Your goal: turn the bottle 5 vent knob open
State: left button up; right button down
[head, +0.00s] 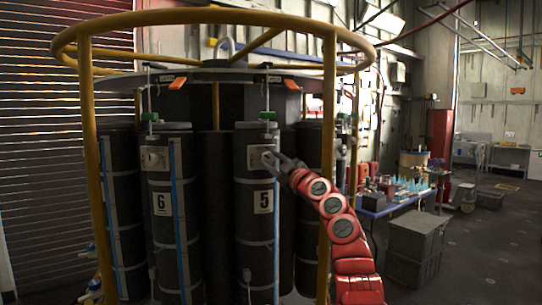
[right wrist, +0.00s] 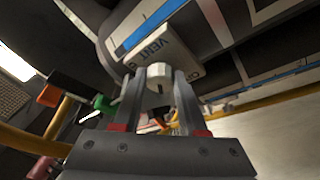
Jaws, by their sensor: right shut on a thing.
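Bottle 5 (head: 256,235) is a tall dark cylinder with a white "5" label (head: 263,201) on its front. A light vent plate (head: 257,158) sits above that label. My right gripper (head: 270,160) is at this plate, reaching in from the right. In the right wrist view, the plate reads "VENT" (right wrist: 158,46), and its small pale round knob (right wrist: 159,76) sits between the two fingers of my right gripper (right wrist: 159,84), which is shut on it. The rest of the plate's lettering is partly hidden. My left gripper is not in view.
Bottle 6 (head: 160,235) stands just left of bottle 5. A yellow tubular frame (head: 88,140) rings the bottles, with an upright (head: 328,120) close to my right arm. A blue-edged table (head: 395,205) with small items and grey crates (head: 417,240) stand to the right.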

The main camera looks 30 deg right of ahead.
jog(key=n+p, duration=0.1)
jog(key=n, duration=0.2)
jog(key=shift+r+g+y+p, duration=0.3)
jog(key=shift+r+g+p, duration=0.05)
jog(key=shift+g, duration=0.05)
jog(key=shift+d+f+n+g+y+p, duration=0.1)
jog(key=shift+n+g+y+p, duration=0.25)
jog(key=shift+n+p, duration=0.7)
jog(key=shift+n, duration=0.45)
jog(key=shift+c, duration=2.2)
grip_release()
jog(key=shift+f, duration=0.1)
jog(key=shift+s+f+b, duration=0.1)
jog(key=shift+b, duration=0.25)
